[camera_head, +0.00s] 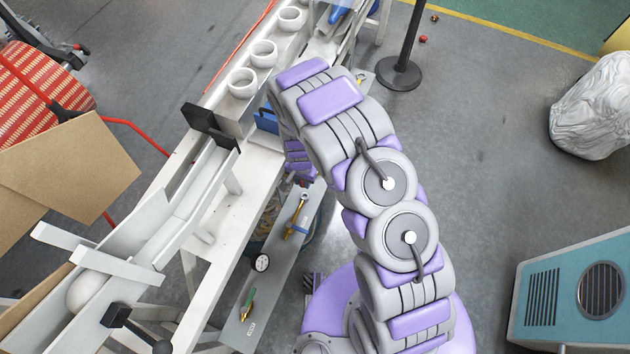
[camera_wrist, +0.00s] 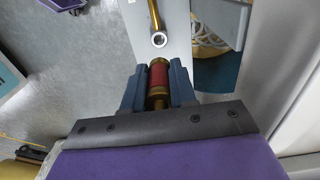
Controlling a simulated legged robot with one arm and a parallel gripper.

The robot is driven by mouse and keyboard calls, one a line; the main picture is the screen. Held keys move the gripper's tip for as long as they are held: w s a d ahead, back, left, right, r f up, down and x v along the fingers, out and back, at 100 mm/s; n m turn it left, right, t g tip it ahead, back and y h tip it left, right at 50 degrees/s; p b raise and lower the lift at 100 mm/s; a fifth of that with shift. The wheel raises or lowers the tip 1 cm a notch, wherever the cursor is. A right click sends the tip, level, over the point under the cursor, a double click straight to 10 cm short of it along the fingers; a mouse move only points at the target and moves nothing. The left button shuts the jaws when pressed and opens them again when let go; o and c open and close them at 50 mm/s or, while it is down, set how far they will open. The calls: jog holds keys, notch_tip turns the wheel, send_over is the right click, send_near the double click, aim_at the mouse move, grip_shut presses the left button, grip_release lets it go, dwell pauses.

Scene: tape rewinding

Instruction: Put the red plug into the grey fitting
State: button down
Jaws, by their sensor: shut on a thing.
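The red plug (camera_wrist: 159,76), with brass-coloured ends, is between the two blue-grey fingers of my gripper (camera_wrist: 157,84) in the wrist view. My gripper is shut on it. The grey fitting (camera_wrist: 159,40) is a small round metal ring with a dark opening at the end of a brass pipe (camera_wrist: 153,13). It lies just above the plug in the wrist picture, roughly in line with it, and a small gap shows between them. In the head view the fitting (camera_head: 303,197) is by the gripper's low end, and my arm hides most of the gripper.
A narrow grey shelf (camera_head: 270,262) carries the brass pipe, a round gauge (camera_head: 261,263) and a green-and-brass part (camera_head: 247,304). A white conveyor frame (camera_head: 228,207) with white rings (camera_head: 242,83) runs along its left. Open floor lies to the right, with a teal machine (camera_head: 570,290).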

aim_at(304, 192)
jog(key=shift+d+f, duration=0.15)
jog(key=shift+f, duration=0.35)
jog(key=shift+f+b, duration=0.9)
jog(key=shift+f, duration=2.15)
jog(key=shift+f+b, duration=0.35)
jog(key=shift+f, duration=0.9)
dwell(0.4)
jog(key=c, duration=0.8)
grip_release()
jog(key=shift+r, duration=0.1)
